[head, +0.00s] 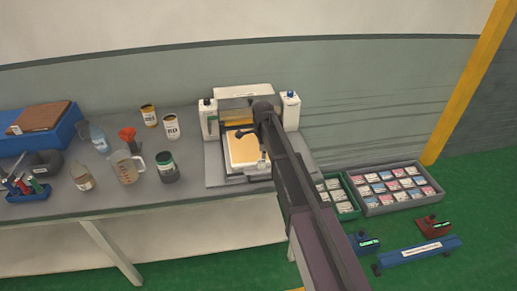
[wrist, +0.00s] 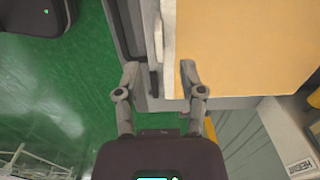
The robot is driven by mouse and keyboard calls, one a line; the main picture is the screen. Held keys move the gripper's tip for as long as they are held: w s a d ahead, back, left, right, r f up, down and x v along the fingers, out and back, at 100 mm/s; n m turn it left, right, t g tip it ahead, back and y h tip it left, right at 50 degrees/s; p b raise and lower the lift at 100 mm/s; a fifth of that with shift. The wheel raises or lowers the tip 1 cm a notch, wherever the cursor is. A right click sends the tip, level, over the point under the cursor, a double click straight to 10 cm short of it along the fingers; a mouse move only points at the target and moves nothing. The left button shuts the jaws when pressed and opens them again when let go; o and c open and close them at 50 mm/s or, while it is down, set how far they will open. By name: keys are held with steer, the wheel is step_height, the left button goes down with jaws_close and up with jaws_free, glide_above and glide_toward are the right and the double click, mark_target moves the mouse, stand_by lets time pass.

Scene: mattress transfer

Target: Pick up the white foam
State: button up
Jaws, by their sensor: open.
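A slab with a tan top and a pale white edge, which looks like the white foam (head: 241,151), lies in the machine on the bench in the head view. In the wrist view its tan top (wrist: 250,45) fills the upper right and its white edge (wrist: 169,45) runs up the middle. My gripper (wrist: 160,72) is open, with one finger on each side of that white edge. The right finger overlaps the tan top in the picture; whether it touches cannot be told. In the head view my arm hides the slab's right side.
The grey bench (head: 100,205) holds a machine with two white posts (head: 291,110), a dark green jar (head: 167,168), a beaker (head: 126,167) and cans left of the slab. Crates of small packs (head: 390,205) stand on the green floor at right. Open floor shows left in the wrist view.

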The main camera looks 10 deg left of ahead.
mark_target(261, 159)
steer(key=shift+a+f+b, duration=0.2)
steer(key=shift+f+b, duration=1.9)
steer(key=shift+f, duration=0.2)
steer(key=shift+c, duration=0.2)
jaws_close()
